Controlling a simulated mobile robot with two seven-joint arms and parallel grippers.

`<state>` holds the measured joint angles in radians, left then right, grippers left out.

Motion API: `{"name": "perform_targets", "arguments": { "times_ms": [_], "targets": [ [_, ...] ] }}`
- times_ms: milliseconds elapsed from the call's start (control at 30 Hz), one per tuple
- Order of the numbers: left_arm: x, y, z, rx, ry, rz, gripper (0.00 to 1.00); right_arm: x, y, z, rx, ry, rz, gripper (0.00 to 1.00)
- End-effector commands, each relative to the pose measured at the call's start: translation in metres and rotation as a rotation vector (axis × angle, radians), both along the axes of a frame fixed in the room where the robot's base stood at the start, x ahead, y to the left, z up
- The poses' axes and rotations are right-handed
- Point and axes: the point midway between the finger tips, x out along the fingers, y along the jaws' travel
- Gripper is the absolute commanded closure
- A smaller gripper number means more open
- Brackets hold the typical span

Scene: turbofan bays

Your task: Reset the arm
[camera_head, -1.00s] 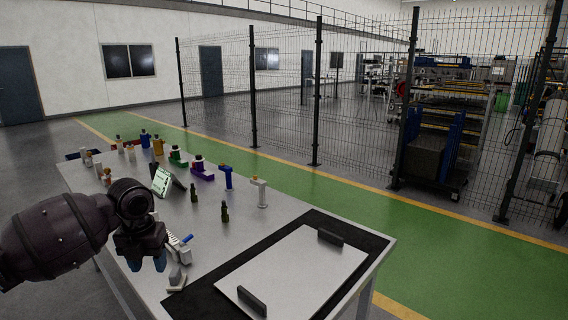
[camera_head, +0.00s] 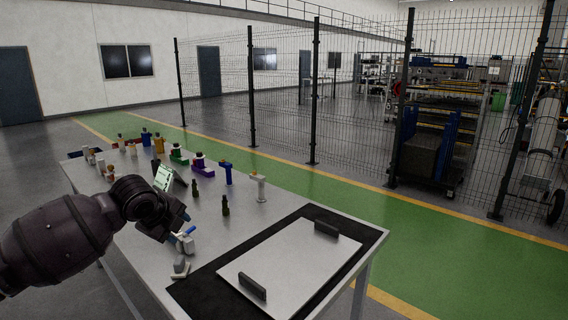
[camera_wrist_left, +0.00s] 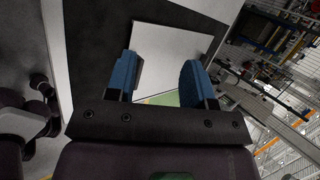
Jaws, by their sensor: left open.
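My left arm comes in from the left in the head view. Its gripper (camera_head: 176,232) hangs over the near left part of the grey table (camera_head: 215,225), close to a small white and blue piece (camera_head: 187,242). In the left wrist view the gripper's two blue fingers (camera_wrist_left: 160,80) stand wide apart with nothing between them. Beyond the fingers, the white plate (camera_wrist_left: 180,45) on the dark mat shows. My right gripper is not in either view.
A white tray with two black handles (camera_head: 290,265) lies on a black mat (camera_head: 205,297) at the table's near end. Several coloured fittings, a small tilted screen (camera_head: 163,178) and dark bottles (camera_head: 225,205) stand further back. A wire fence (camera_head: 360,110) runs beyond the green walkway.

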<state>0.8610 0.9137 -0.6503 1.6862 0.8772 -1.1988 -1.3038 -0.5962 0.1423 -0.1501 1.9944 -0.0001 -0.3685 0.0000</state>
Motion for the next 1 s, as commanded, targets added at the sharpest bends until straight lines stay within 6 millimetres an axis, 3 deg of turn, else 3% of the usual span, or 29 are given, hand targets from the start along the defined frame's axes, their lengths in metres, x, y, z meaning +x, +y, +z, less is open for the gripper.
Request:
{"name": "perform_targets", "arguments": {
  "times_ms": [233, 467, 700, 1000],
  "targets": [
    [-0.001, -0.043, -0.014, -0.447, -0.16, 0.241, 0.52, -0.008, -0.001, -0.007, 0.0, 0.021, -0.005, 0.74],
    [-0.032, -0.066, -0.053, -0.911, -0.194, 0.437, 0.52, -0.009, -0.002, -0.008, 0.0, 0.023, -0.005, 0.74],
    [-0.082, -0.062, -0.1, -1.25, -0.182, 0.612, 0.52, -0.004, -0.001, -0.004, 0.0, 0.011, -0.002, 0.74],
    [-0.161, -0.034, -0.169, -1.446, -0.189, 0.834, 0.52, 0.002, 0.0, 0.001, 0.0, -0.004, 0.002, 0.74]
  ]
}}
